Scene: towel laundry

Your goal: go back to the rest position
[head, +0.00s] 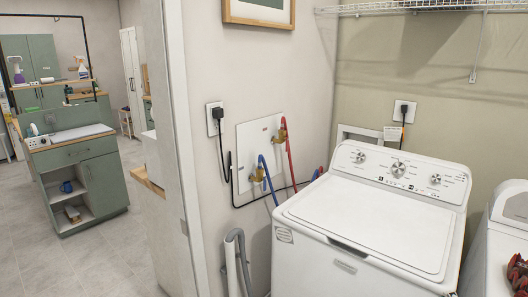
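Neither of my grippers shows in the head view, and no part of my arms can be made out. A white top-loading washing machine (370,222) stands at the lower right with its lid closed. A dark red patterned thing (517,274), perhaps cloth, lies at the right edge on a second white machine (490,262). Most of it is cut off by the frame. No towel can be clearly made out.
A wall end with a door frame (172,150) stands left of the washer. Hoses and a grey drain pipe (238,262) run beside the washer. Beyond the opening are a green cabinet (85,175) and clear tiled floor (115,250). A wire shelf (420,6) hangs above.

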